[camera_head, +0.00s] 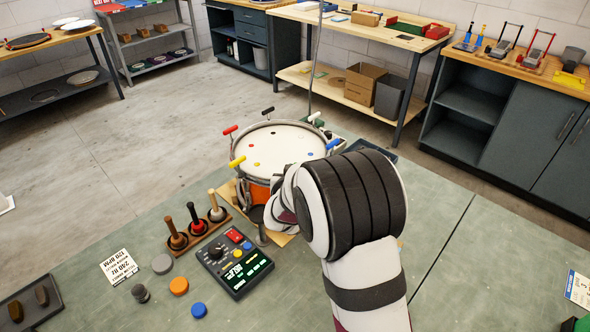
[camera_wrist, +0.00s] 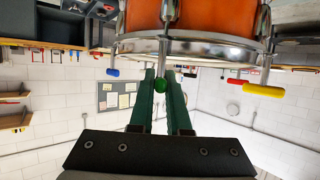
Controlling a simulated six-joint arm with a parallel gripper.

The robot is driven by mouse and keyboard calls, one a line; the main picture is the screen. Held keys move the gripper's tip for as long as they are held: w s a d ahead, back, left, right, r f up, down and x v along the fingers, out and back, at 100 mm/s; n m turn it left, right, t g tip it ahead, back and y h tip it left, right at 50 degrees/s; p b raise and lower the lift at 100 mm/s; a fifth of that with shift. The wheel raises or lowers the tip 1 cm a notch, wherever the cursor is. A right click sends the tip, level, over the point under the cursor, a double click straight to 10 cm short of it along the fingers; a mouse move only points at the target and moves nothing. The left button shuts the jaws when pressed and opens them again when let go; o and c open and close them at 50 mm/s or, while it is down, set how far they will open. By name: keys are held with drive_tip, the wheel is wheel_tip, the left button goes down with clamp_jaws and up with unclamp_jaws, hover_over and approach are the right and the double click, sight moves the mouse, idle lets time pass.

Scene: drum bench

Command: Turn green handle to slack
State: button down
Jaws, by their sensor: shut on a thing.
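The orange drum (camera_head: 258,192) stands on the bench with a white head and a metal rim. Coloured handles ring its rim, among them a yellow one (camera_head: 237,162), a red one (camera_head: 230,130) and a blue one (camera_head: 334,144). In the wrist view the drum (camera_wrist: 190,18) is at the top, and the green handle (camera_wrist: 190,75) shows small and near end-on at my fingertips. My gripper (camera_wrist: 161,82) is shut on it below the rim. Its full length and angle are hidden by the fingers. In the head view my wrist hides the green handle and my fingers.
In the wrist view, blue (camera_wrist: 127,73) and yellow (camera_wrist: 264,90) handles flank my fingers.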

drive_tip(key=shift+r, duration=0.1)
idle(0.3)
drive_tip(key=c, duration=0.9)
unclamp_jaws()
drive_tip(key=v, duration=1.5)
drive_tip(key=shift+s+r, duration=0.15)
drive_tip(key=shift+s, duration=0.2)
